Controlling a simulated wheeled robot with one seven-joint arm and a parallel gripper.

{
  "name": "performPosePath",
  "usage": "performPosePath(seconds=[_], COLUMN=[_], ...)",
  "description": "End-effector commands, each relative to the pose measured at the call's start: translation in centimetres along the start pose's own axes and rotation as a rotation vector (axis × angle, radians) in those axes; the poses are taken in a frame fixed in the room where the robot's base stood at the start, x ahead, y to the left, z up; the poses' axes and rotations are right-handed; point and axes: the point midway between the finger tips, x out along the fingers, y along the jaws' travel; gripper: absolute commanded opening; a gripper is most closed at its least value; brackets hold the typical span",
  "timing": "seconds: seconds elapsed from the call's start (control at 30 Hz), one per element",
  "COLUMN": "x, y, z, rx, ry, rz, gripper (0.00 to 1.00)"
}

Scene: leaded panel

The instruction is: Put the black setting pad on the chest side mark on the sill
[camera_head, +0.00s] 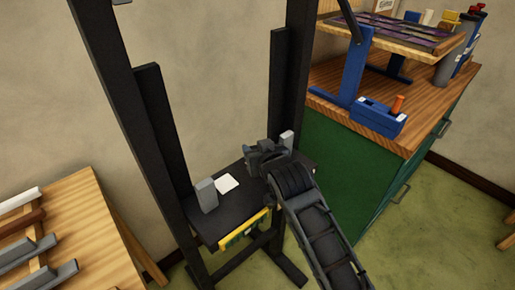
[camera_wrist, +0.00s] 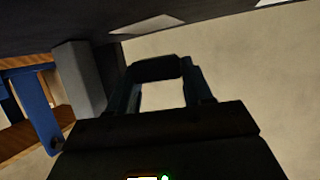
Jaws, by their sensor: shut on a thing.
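My gripper (camera_head: 256,152) is above the right part of the dark sill (camera_head: 232,210), near the chest end. In the wrist view its fingers are closed on a small black block, which looks like the setting pad (camera_wrist: 153,68). In the head view I cannot make the pad out apart from the gripper. The wrist view shows a white mark (camera_wrist: 147,24) on the sill, beside a grey block, apart from the pad; it seems to be the chest side mark. Another white mark (camera_head: 227,183) lies bare on the sill, left of my gripper.
Grey blocks stand at the sill's left (camera_head: 206,195) and right (camera_head: 286,140); the right one also shows in the wrist view (camera_wrist: 80,80). Dark posts (camera_head: 130,110) flank the sill. A yellow-edged label (camera_head: 243,229) hangs in front. The green chest (camera_head: 350,170) is right.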

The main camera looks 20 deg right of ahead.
Motion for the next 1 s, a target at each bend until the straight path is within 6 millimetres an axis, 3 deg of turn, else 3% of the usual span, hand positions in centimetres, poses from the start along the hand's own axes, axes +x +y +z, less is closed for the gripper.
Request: performPosePath(seconds=[0.63,0.67,0.9,1.0], x=[0.5,0.5,0.6,0.6], y=[0.0,0.0,0.0,0.0], z=[1.4,1.5,1.8,1.9], rx=[0.0,0.0,-0.001,-0.001], ry=[-0.004,-0.006,-0.01,-0.011], rz=[0.0,0.0,0.0,0.0], gripper=[0.16,0.52,0.75,0.76])
